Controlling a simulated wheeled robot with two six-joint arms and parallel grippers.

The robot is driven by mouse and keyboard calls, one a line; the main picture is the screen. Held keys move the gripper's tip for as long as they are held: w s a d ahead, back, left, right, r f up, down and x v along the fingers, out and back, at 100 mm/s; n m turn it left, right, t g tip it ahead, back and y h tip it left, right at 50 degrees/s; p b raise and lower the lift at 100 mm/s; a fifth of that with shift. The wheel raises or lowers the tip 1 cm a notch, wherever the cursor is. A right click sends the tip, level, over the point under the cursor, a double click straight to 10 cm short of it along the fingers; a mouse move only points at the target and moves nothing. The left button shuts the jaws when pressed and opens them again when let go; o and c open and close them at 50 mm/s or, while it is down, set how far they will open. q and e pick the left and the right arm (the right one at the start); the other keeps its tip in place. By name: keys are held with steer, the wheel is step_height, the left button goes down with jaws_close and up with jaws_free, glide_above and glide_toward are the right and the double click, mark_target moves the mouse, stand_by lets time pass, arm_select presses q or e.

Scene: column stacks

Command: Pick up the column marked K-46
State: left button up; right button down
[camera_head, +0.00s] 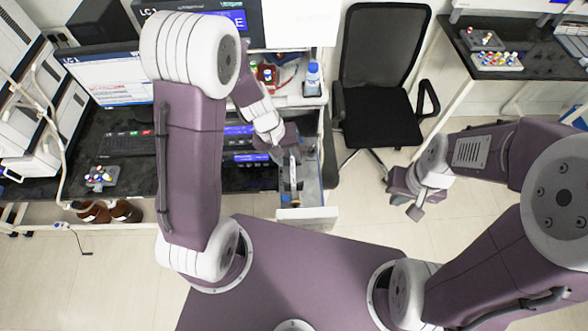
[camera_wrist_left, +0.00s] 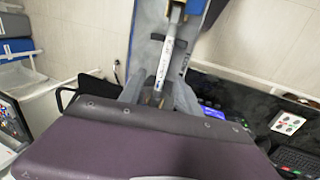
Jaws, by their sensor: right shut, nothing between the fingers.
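A slim pale column (camera_head: 293,174) with small markings shows in the open drawer (camera_head: 305,214) below the desk. In the left wrist view the column (camera_wrist_left: 165,62) runs away from my left gripper, over the drawer. Its marking is too small to read. My right gripper (camera_head: 414,212) is shut and empty, over the floor to the right.
A black office chair (camera_head: 382,85) stands behind and right of the drawer. The desk holds a monitor (camera_head: 105,76), a keyboard (camera_head: 130,143) and a vial rack (camera_head: 100,178). A blue-capped bottle (camera_head: 312,79) stands at the back. Brown bottles (camera_head: 108,211) are at the lower left.

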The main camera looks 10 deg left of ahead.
mark_target(292, 171)
arm_select(q)
steer(key=f, duration=0.1)
steer(key=f+b, duration=0.1)
steer(key=f, duration=0.1)
steer(key=s+f, duration=0.1)
steer(key=shift+d+f, duration=0.3)
steer(key=shift+f, duration=0.1)
steer(key=shift+w+d+f, duration=0.2)
steer(key=shift+w+d, duration=0.05)
steer(key=shift+w, duration=0.1)
steer(key=shift+s+a+r, duration=0.1)
steer(key=shift+s, duration=0.15)
jaws_close()
steer(key=shift+w, duration=0.1)
stand_by(0.4)
